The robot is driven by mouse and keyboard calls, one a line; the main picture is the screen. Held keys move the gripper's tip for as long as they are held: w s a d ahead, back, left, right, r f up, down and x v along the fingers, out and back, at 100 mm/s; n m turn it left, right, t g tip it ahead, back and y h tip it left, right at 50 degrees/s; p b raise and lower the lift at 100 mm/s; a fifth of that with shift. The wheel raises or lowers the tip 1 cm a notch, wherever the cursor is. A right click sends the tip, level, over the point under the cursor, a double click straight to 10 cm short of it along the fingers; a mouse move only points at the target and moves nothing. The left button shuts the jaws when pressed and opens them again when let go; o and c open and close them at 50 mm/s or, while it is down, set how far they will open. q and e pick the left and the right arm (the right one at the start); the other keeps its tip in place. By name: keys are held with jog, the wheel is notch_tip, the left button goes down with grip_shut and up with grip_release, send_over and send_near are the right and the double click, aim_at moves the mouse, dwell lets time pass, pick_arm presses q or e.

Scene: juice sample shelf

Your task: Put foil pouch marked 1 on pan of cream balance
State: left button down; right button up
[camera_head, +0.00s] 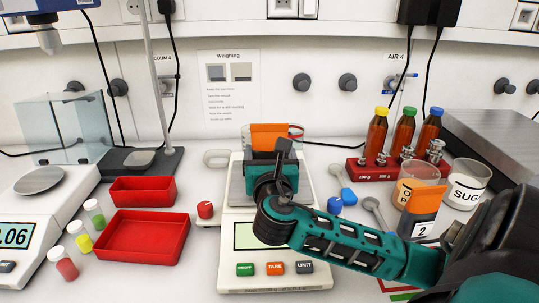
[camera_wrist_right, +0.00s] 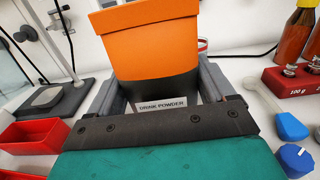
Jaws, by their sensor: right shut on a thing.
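My right gripper (camera_head: 274,160) is shut on an orange-topped foil pouch (camera_head: 268,131). In the wrist view the pouch (camera_wrist_right: 150,45) stands upright between the fingers, with a "DRINK POWDER" label low on it; its number is hidden. The gripper is over the grey pan (camera_head: 237,186) of the cream balance (camera_head: 232,217) in the middle, and covers much of the pan. I cannot tell whether the pouch touches the pan. A second orange pouch marked 2 (camera_head: 424,204) stands at the right. My left gripper is not in view.
Two red trays (camera_head: 143,252) and several vials (camera_head: 67,263) lie left, beside another balance (camera_head: 38,181). Three bottles (camera_head: 375,135) and a red weight block (camera_head: 371,171) stand right, near two tubs (camera_head: 466,184).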

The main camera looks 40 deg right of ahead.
jog(key=o, duration=1.1)
jog(key=shift+a, duration=0.1)
jog(key=v, duration=1.2)
